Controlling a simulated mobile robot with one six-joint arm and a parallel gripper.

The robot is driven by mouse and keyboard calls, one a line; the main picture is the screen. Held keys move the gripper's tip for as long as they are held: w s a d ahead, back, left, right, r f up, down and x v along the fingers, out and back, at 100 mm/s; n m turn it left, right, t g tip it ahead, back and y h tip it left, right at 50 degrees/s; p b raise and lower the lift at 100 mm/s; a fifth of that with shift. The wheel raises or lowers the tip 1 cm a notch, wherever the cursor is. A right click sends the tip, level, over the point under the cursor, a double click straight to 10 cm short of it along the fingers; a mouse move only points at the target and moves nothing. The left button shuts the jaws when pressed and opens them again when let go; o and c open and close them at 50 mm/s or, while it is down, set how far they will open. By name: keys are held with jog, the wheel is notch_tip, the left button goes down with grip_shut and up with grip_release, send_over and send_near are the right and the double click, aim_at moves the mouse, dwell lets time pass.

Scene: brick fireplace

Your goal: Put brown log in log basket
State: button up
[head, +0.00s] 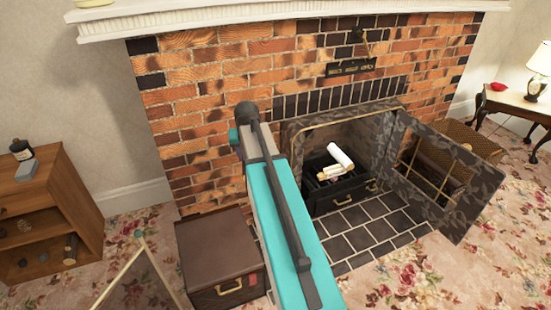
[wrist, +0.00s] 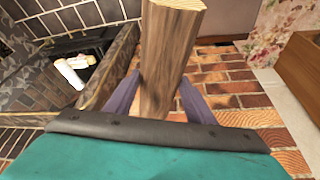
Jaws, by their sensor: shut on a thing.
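My gripper (wrist: 160,98) is shut on the brown log (wrist: 172,40), a thick wood-grained piece, in the wrist view. The log stands lengthwise between the two purple-grey fingers, held above the floor. In the head view my teal arm hides the gripper and the held log. A woven wicker basket (head: 478,137), which looks like the log basket, stands to the right of the fireplace. It is partly hidden behind the open door, and dark contents show through the door's pane. The gripper is left of the fireplace opening, apart from the basket.
The patterned fireplace door (head: 460,205) swings out at the right, in front of the basket. Pale logs (head: 338,158) lie in the grate. A brown chest (head: 218,252) stands left of the tiled hearth (head: 370,235). A wooden shelf (head: 42,185) is far left. Flowered carpet lies in front.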

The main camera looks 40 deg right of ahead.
jog(key=s+a+r+n+p, duration=0.1)
jog(key=a+r+n+p, duration=0.1)
jog(key=a+r, duration=0.4)
jog(key=s+a+r+n+y+p, duration=0.1)
jog(key=s+a+r+n+p, duration=0.1)
jog(key=a+r, duration=0.5)
jog(key=s+a+r+n+y+p, duration=0.1)
jog(key=a+r+p, duration=0.3)
jog(key=a, duration=1.2)
notch_tip(320, 180, up, 4)
jog(key=shift+s+f+n+t, duration=0.25)
jog(key=shift+n+t, duration=0.15)
jog(key=shift+n, duration=0.3)
jog(key=shift+a, duration=0.15)
